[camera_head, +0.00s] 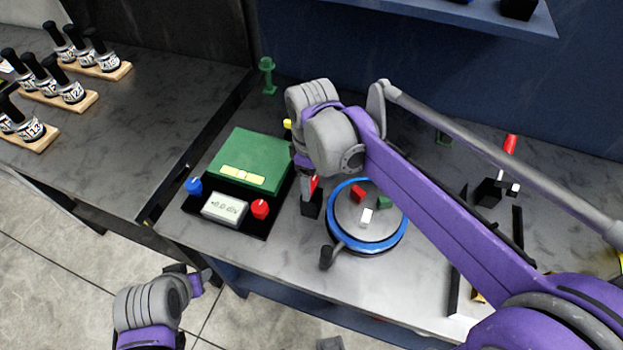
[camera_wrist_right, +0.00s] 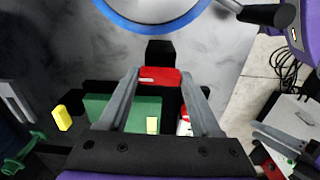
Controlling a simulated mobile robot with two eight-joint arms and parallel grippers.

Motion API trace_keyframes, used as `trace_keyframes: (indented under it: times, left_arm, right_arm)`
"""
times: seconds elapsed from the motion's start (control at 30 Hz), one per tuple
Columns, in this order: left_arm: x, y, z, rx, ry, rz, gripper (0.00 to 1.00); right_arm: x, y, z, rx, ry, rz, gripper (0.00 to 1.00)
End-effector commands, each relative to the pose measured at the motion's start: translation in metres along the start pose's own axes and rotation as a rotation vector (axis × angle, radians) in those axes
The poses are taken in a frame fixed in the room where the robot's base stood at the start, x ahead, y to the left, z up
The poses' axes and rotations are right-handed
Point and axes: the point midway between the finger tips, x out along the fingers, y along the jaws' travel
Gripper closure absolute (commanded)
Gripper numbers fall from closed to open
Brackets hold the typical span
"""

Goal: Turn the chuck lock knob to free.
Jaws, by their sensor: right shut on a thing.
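My right gripper (camera_head: 311,186) points down beside the round chuck table and is shut on a red knob (camera_wrist_right: 160,76) with a white mark. In the right wrist view, the two fingers (camera_wrist_right: 159,84) sit on either side of the knob. The knob stands on a black block (camera_head: 312,208), just left of the blue-rimmed chuck table (camera_head: 362,243). Fingers and arm partly hide the knob in the head view; I cannot read any lock marking. My left gripper (camera_head: 192,276) hangs low in front of the bench, away from everything; its fingers are unclear.
A black-handled crank (camera_head: 327,256) sticks out at the chuck table's front. Red, green and white pieces sit on the chuck. Left of the knob is a green box (camera_head: 245,155) on a black base with a display (camera_head: 224,208), a blue knob (camera_head: 194,186) and another red knob (camera_head: 260,208).

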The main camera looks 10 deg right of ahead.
Motion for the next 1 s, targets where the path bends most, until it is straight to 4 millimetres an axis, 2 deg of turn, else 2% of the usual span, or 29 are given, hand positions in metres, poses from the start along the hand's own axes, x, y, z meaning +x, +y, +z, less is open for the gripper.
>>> trace_keyframes:
  times: [0.63, 0.67, 0.8, 1.0]
  left_arm:
    - [0.0001, 0.0, 0.0001, 0.0, 0.0, 0.0, 0.5]
    - [0.0001, 0.0, 0.0001, 0.0, 0.0, 0.0, 0.5]
    - [0.0001, 0.0, 0.0001, 0.0, 0.0, 0.0, 0.5]
    - [0.0002, 0.0, 0.0002, 0.0, 0.0, 0.0, 0.5]
  right_arm:
    - [-0.0005, 0.0003, 0.0001, -0.047, 0.0, 0.001, 0.91]
    - [-0.0005, 0.0003, 0.0001, -0.047, -0.001, 0.001, 0.3]
    - [-0.0004, 0.0002, 0.0001, -0.046, 0.0, 0.001, 0.05]
    - [-0.0002, 0.0001, 0.0, -0.046, 0.0, 0.0, 0.05]
